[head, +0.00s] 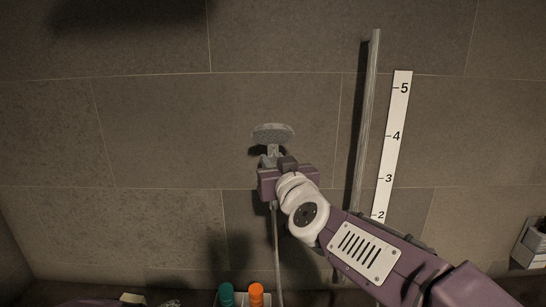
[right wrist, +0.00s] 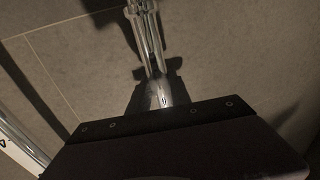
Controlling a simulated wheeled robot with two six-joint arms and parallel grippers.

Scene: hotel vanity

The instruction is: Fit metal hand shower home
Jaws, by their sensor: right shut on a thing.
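The metal hand shower (head: 272,132) is in front of the tiled wall in the head view, its round head uppermost. Its lower handle is hidden by my right gripper (head: 272,163), which is shut on it. A thin hose (head: 277,245) hangs down below the gripper. In the right wrist view the shiny handle (right wrist: 164,92) runs up from between the dark fingers. A slim metal rail (head: 366,120) stands upright to the right of the hand shower, apart from it. I cannot make out a holder on the rail; my arm covers its lower part. My left gripper does not show clearly.
A white scale strip (head: 394,135) with numbers is beside the rail. Teal (head: 226,295) and orange (head: 256,294) bottles stand at the bottom edge, near the hose. A pale box-like thing (head: 530,245) is at the far right. The wall left of the shower is clear.

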